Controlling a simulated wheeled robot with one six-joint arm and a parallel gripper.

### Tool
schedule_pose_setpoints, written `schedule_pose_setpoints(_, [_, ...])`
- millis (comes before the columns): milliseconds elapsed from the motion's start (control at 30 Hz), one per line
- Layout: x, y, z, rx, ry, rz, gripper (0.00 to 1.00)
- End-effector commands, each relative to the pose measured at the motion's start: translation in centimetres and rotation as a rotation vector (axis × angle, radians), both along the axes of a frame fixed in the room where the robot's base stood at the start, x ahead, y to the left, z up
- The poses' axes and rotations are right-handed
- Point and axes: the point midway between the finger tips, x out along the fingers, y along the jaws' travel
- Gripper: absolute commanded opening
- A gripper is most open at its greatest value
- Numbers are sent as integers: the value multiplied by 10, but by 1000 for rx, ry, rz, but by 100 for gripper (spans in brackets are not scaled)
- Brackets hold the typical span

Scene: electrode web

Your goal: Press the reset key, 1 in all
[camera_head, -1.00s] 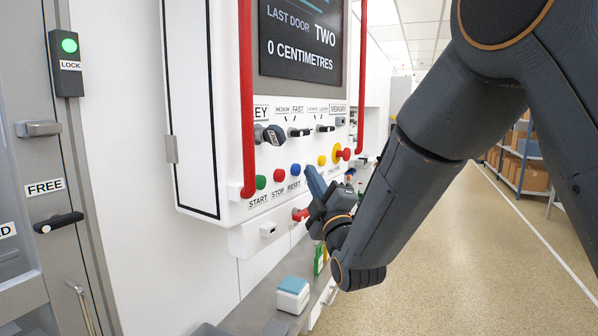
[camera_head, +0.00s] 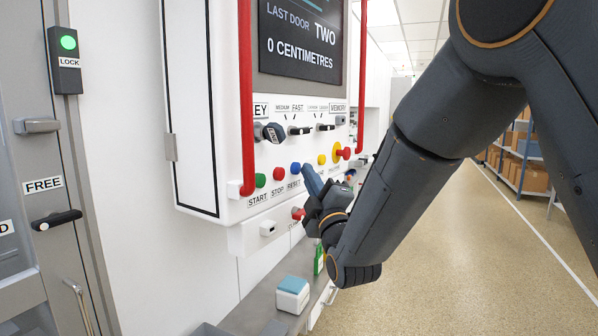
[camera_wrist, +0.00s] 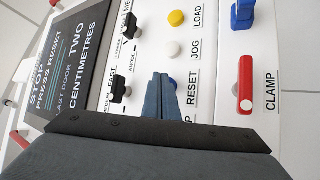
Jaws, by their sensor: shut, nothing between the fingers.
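The blue reset key (camera_head: 295,168) sits on the white control panel, above its RESET label (camera_head: 294,184) and right of the red stop key (camera_head: 279,173). My gripper (camera_head: 308,172) is shut and empty, its blue-grey fingertips just right of the reset key in the head view. In the wrist view the fingers (camera_wrist: 160,80) point at the panel beside the RESET label (camera_wrist: 192,88). They hide most of the reset key, and a blue sliver (camera_wrist: 173,81) shows at their edge. I cannot tell whether the tips touch it.
A green start key (camera_head: 260,180) is at the left. White jog (camera_wrist: 171,48) and yellow load (camera_wrist: 177,18) keys are near the fingers. A red clamp lever (camera_wrist: 245,85) sticks out. A red vertical rail (camera_head: 246,100) flanks the panel. The screen (camera_wrist: 70,55) reads STOP, PRESS RESET.

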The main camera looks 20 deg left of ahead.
Motion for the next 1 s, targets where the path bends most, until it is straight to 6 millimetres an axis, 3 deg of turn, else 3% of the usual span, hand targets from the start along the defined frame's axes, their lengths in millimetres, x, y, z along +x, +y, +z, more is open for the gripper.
schedule_pose_setpoints(1000, [2, 8, 0, 0, -2, 0, 0])
